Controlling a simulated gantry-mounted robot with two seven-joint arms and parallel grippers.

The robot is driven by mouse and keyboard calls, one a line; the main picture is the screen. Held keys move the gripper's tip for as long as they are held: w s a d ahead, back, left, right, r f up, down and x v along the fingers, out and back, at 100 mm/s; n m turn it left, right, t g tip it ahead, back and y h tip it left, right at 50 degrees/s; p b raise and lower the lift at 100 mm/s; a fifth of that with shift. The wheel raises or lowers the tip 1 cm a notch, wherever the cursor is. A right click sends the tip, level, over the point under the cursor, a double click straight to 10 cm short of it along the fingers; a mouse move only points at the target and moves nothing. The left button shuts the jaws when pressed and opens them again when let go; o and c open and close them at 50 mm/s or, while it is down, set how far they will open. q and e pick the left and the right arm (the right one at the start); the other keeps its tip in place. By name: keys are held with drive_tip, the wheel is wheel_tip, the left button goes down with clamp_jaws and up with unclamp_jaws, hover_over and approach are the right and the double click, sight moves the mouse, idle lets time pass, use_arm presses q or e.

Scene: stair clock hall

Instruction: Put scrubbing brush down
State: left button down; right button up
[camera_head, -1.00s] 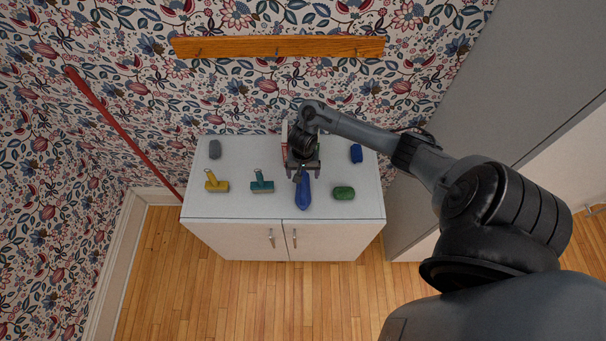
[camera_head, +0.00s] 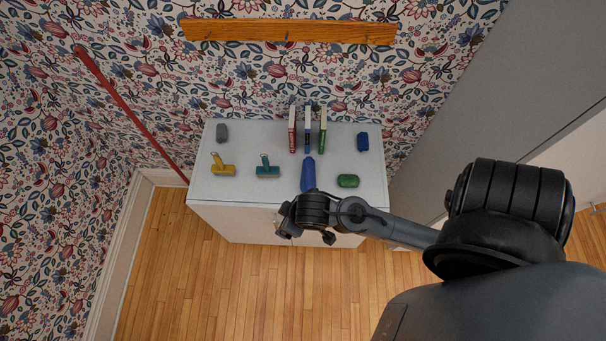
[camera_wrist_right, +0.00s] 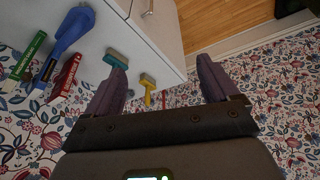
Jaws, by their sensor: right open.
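A blue long object (camera_head: 307,174), which I take to be the scrubbing brush, lies on the white cabinet top (camera_head: 240,190), its wider end toward the front edge. My right gripper (camera_head: 283,226) is in front of the cabinet, apart from the blue object. In the wrist view its two fingers (camera_wrist_right: 163,85) are spread, with nothing between them. My left gripper is not in view.
Yellow (camera_head: 223,169) and teal (camera_head: 267,171) handled tools lie left of the blue object. A green block (camera_head: 348,181) lies right, near a blue block (camera_head: 363,142). Grey block (camera_head: 222,132) is back left. Red pole (camera_head: 130,113) leans left.

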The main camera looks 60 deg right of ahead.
drive_tip(key=shift+n+g, duration=0.3)
drive_tip(key=shift+n, duration=0.3)
drive_tip(key=s+r, duration=0.3)
drive_tip(key=s, duration=0.1)
drive_tip(key=shift+s+a+r, duration=0.1)
drive_tip(key=shift+s+r, duration=0.05)
drive_tip(key=shift+r, duration=0.2)
wheel_tip(320, 180, up, 8)
drive_tip(key=p, duration=0.8)
drive_tip(key=shift+r, duration=0.25)
